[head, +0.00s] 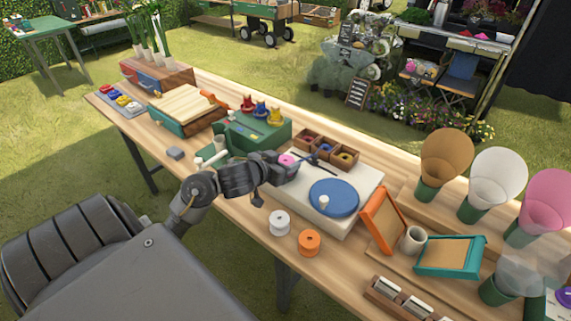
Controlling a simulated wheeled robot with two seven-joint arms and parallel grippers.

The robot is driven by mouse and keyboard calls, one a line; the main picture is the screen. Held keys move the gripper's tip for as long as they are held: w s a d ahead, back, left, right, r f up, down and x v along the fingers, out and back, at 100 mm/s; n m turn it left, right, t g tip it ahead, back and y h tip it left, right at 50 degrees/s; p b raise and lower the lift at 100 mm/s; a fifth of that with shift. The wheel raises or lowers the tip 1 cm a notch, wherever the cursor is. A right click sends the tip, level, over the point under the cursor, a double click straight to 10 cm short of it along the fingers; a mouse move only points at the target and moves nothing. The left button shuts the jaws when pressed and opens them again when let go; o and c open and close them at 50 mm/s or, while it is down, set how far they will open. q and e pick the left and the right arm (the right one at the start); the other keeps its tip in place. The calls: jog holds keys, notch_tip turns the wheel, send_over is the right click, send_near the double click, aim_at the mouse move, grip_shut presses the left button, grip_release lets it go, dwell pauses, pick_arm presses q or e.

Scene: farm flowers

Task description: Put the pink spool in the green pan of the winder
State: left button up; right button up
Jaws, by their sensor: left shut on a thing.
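The pink spool (287,160) is at the tip of my left gripper (290,166), which is shut on it, near the left end of a cream board. The fingers partly hide the spool. A green box-shaped device (268,142) stands just behind and left of the gripper, with red, blue and yellow pieces along its back. It may be the winder; my arm hides part of its front, and I cannot make out a separate green pan. My right gripper is not in view.
The cream board (298,198) carries a blue disc (335,197) with a white peg. A wooden divided box (326,150) holds small spools behind it. A white spool (279,222) and an orange spool (309,242) stand in front. An orange frame (383,220) is to the right.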

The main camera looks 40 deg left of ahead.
pick_arm(q)
jog(key=shift+f, duration=0.1)
jog(key=o, duration=0.5)
jog(key=shift+f, duration=0.1)
jog(key=o, duration=0.4)
jog(key=shift+o, duration=0.2)
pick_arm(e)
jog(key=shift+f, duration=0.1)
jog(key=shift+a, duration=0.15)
pick_arm(q)
jog(key=shift+r, duration=0.3)
jog(key=p+v, duration=0.5)
jog(key=v, duration=0.7)
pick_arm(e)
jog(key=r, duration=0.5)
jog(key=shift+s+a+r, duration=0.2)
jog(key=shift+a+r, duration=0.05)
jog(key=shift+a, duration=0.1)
